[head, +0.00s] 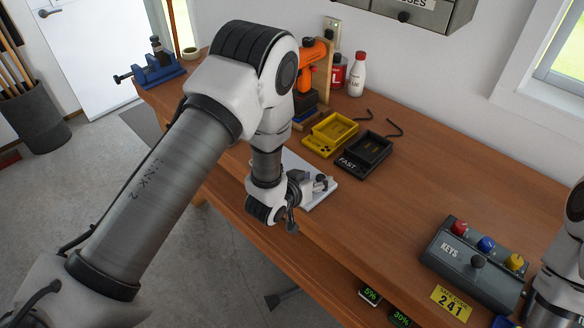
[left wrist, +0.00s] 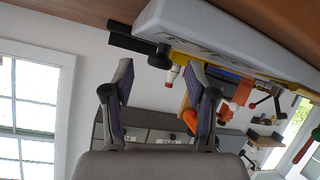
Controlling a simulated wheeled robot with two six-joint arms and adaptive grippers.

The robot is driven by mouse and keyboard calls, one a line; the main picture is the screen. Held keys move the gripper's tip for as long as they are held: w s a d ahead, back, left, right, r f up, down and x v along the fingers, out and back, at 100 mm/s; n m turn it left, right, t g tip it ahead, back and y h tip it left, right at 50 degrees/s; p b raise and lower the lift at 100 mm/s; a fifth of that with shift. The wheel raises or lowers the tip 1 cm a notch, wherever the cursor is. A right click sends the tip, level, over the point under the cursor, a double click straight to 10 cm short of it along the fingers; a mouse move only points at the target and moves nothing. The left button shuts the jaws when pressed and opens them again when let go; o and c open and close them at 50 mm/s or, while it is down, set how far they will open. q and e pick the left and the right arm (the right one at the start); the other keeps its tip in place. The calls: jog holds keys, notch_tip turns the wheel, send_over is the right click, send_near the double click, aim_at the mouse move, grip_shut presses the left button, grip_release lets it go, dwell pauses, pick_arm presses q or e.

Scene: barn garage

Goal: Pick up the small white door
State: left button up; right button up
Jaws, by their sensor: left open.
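The small white door (head: 322,196) lies flat on the workbench, partly hidden under my left wrist in the head view. In the left wrist view the door (left wrist: 235,38) is a pale slab across the top, seen nearly edge-on. A dark knob (left wrist: 160,58) shows just beyond and between the fingertips there. My left gripper (head: 319,184) is low over the door, pointing toward the back of the bench. Its two fingers (left wrist: 160,78) are apart with nothing between them. I cannot tell whether they touch the door. Only part of my right arm shows at the right edge; its gripper is not visible.
A yellow tray (head: 331,134) and a black tray (head: 365,152) lie just behind the door. A grey key box (head: 470,262) with coloured knobs sits right. The bench middle (head: 420,190) is clear.

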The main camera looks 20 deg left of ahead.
pick_arm(q)
jog(key=shift+w+d+f, duration=0.1)
jog(key=shift+w+f, duration=0.2)
jog(key=shift+w, duration=0.05)
grip_shut()
